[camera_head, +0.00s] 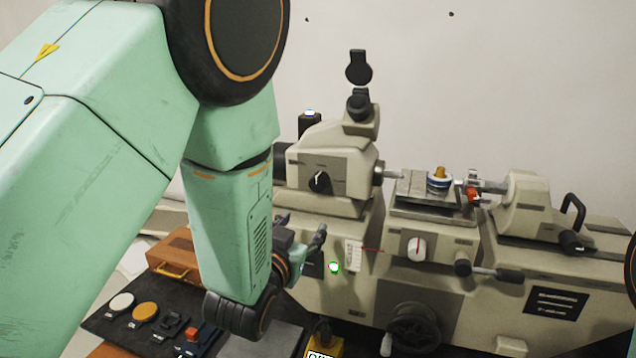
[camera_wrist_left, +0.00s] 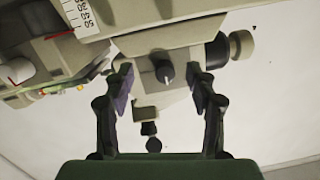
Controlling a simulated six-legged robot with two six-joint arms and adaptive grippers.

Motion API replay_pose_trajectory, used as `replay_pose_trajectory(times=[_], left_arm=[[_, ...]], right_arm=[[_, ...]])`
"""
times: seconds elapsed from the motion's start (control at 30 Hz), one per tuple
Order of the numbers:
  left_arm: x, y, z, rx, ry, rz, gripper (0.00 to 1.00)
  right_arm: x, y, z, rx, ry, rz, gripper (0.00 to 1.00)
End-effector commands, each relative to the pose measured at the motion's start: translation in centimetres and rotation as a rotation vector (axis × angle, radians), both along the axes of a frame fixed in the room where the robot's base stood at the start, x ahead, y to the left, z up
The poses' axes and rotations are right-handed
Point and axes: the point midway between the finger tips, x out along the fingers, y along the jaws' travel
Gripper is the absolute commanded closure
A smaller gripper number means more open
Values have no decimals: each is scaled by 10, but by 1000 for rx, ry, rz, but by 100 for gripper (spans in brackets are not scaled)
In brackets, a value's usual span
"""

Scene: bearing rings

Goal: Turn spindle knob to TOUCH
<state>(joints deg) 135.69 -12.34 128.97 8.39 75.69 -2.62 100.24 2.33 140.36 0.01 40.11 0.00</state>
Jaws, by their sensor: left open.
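The spindle knob (camera_head: 320,181) is a small black knob with a pale pointer line on the front of the beige headstock (camera_head: 340,155). It also shows in the left wrist view (camera_wrist_left: 164,72), where the picture is upside down. My left gripper (camera_head: 304,240) is open and empty, in front of the machine and below the knob in the head view. In the wrist view the knob appears between the spread fingertips (camera_wrist_left: 163,90), apart from both. I cannot read any TOUCH marking. My right gripper is not in view.
A white knob with a red pointer (camera_head: 417,248), a lever (camera_head: 497,273) and a handwheel (camera_head: 413,327) are on the machine front. A stage (camera_head: 425,190) carries a ring part. A dark mat (camera_head: 120,335) with several small parts and a wooden box (camera_head: 178,256) lie at lower left.

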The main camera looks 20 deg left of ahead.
Motion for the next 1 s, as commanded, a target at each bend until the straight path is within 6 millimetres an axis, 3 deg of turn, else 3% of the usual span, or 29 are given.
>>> replay_pose_trajectory(times=[0.03, 0.1, 0.2, 0.7, 1.0], left_arm=[[6, -3, 21, 6, -55, -6, 43], [10, -5, 37, 12, -101, -11, 43], [16, -6, 46, 14, -126, -13, 43], [79, -6, 45, 13, -123, -13, 43], [90, -6, 44, 14, -122, -13, 43]], right_arm=[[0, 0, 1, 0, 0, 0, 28], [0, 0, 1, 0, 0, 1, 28], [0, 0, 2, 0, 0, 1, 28], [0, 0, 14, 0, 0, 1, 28], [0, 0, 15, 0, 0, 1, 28]])
